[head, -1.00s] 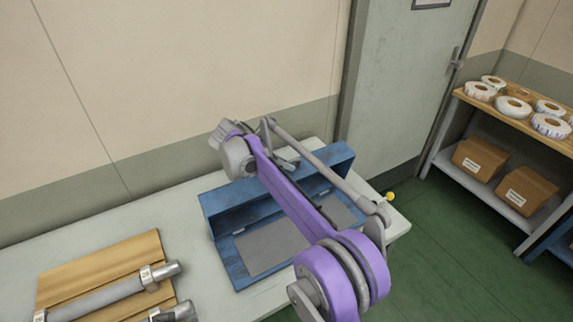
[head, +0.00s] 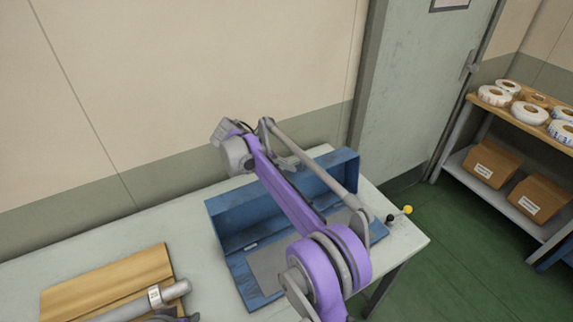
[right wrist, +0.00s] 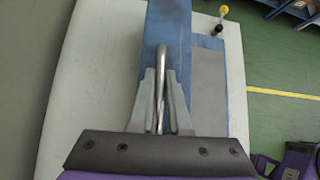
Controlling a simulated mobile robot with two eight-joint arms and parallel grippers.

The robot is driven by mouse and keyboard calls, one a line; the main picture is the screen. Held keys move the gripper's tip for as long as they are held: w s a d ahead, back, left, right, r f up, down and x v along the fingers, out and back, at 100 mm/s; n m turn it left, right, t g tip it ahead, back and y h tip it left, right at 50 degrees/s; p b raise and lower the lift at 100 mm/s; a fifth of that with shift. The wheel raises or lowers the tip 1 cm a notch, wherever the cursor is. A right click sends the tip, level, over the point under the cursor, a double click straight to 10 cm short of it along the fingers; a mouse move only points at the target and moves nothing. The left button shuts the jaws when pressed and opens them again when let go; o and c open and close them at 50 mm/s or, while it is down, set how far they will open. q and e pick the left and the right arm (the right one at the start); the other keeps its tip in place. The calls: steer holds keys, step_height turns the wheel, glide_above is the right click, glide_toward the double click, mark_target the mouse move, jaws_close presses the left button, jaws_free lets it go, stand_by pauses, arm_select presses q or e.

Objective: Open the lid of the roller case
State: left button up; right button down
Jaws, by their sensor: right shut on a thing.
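The roller case is blue and stands on the pale table. Its lid (head: 234,222) is up, standing along the back, and its tray (head: 238,274) lies open with a grey lining inside. My right arm reaches across the case and hides part of both. My right gripper (head: 292,162) is at the lid's top edge, partly hidden by my arm. In the right wrist view its fingers (right wrist: 162,88) are shut on a bent metal handle (right wrist: 162,58) at the blue lid (right wrist: 172,22). My left gripper is not in view.
A yellow-knobbed lever (head: 407,210) is at the table's right end. A shelf (head: 467,185) with tape rolls and cartons stands at right. The table between board and case is clear.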

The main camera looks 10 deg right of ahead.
steer(key=c, duration=0.9)
jaws_free()
steer(key=p+v, duration=0.1)
steer(key=v, duration=0.9)
steer(key=shift+a+r, duration=0.25)
steer(key=shift+a, duration=0.05)
steer(key=shift+s+d, duration=0.1)
